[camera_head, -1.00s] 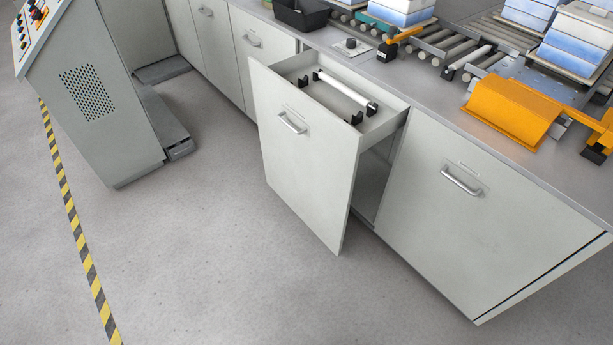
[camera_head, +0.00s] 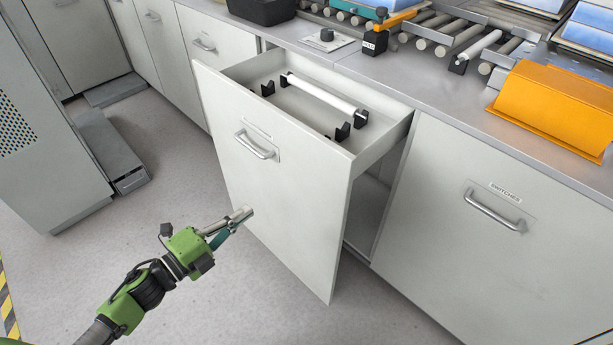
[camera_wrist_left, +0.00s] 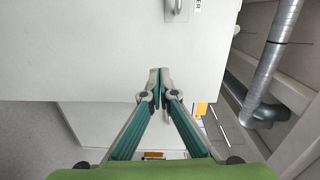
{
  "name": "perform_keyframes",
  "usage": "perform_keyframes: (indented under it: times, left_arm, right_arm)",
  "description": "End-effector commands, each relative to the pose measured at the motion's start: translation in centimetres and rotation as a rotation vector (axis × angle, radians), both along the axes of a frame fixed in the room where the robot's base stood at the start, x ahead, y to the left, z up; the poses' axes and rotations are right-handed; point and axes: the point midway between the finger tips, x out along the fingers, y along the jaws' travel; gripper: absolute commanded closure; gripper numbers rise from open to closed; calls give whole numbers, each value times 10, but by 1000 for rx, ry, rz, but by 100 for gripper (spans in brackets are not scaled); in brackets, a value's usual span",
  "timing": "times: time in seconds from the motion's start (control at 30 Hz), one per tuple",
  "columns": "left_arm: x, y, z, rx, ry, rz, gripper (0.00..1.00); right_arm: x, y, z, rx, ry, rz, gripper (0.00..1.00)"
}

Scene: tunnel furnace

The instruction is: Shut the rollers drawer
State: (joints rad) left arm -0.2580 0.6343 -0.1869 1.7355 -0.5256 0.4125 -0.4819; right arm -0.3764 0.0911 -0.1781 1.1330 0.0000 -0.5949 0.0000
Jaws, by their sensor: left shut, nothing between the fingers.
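The rollers drawer (camera_head: 262,190) stands pulled out of the cabinet, its tall grey front facing me with a metal handle (camera_head: 255,147). A white roller (camera_head: 325,95) and black brackets lie inside it. My left gripper (camera_head: 243,215) is shut and empty, low in front of the drawer front, below the handle. In the left wrist view the shut fingertips (camera_wrist_left: 159,74) overlap the pale drawer front (camera_wrist_left: 80,50), with the handle (camera_wrist_left: 177,8) at the top edge. I cannot tell whether they touch the panel. My right gripper is not in view.
A closed switches drawer (camera_head: 480,220) is to the right. The worktop above holds an orange cover (camera_head: 553,105), a roller conveyor (camera_head: 455,42) and a black bin (camera_head: 262,8). A grey console (camera_head: 45,150) stands at the left.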

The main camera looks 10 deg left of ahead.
Motion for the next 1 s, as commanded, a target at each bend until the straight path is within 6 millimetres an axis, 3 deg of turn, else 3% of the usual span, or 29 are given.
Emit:
perform_keyframes:
  times: [0.13, 0.27, 0.8, 1.0]
  left_arm:
    - [-2, -12, 12, 30, -53, -51, 100]
    - [8, -20, 14, 29, -56, -52, 100]
    - [84, -78, 12, 27, -52, -47, 100]
    - [101, -92, 11, 27, -49, -47, 100]
  right_arm:
    - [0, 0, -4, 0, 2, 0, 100]
    - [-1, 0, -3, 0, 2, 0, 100]
    - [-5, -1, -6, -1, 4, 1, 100]
    - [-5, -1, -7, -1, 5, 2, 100]
